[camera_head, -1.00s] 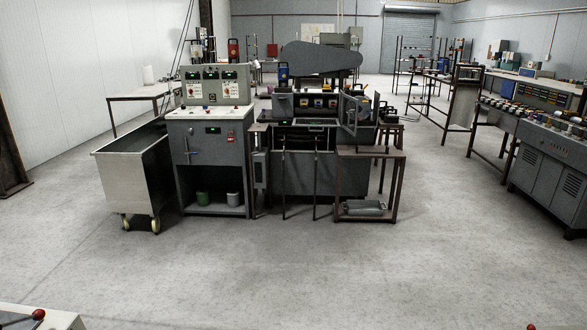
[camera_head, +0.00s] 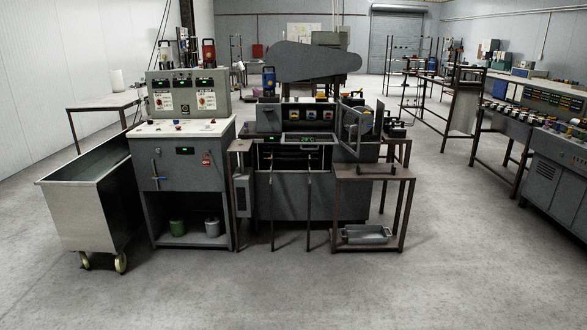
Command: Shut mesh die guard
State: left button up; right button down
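The mesh die guard (camera_head: 352,127) looks like the framed panel at the right side of the extrusion machine (camera_head: 310,190). It appears swung open, standing edge-on toward me. Its mesh is too small to make out. The machine's front shows a small display (camera_head: 308,140) and a dark opening below it. Neither of my grippers is in view.
A grey control cabinet (camera_head: 185,155) and a metal cart (camera_head: 85,195) on wheels stand left of the machine. A small table (camera_head: 372,175) with a tray (camera_head: 367,234) on its lower shelf stands in front right. The floor (camera_head: 300,290) before me is clear.

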aim_at(358, 114)
jog(key=i+l, duration=0.15)
jog(key=i, duration=0.55)
jog(key=i+l+z, duration=0.15)
jog(key=i, duration=0.55)
jog(key=i+l+u, duration=0.65)
jog(key=l, duration=0.3)
jog(key=i+l+u, duration=0.4)
jog(key=l, duration=0.4)
jog(key=i, duration=0.1)
